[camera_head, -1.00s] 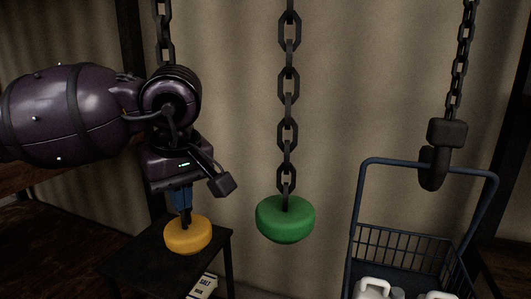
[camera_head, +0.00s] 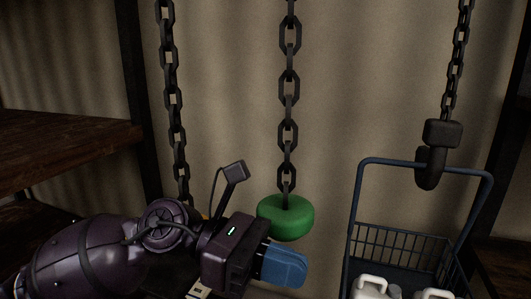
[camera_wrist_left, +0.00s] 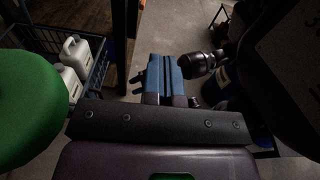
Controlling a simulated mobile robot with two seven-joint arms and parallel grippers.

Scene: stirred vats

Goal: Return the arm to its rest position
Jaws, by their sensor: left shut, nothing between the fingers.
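My left arm comes in low from the left in the head view. Its gripper (camera_head: 285,266) has blue fingers, shut together and empty, pointing right just below the green knob (camera_head: 286,218). The fingers also show in the left wrist view (camera_wrist_left: 165,78), shut, above the floor. The green knob hangs on a chain and shows large at the left of the wrist view (camera_wrist_left: 28,108). My right gripper is in neither view.
A blue cart (camera_head: 352,215) with white jugs (camera_head: 371,287) stands at the right. A dark hook (camera_head: 431,165) hangs on a chain above it. Wooden shelves (camera_head: 70,142) stand at the left. A ribbed curtain wall (camera_head: 230,110) is behind.

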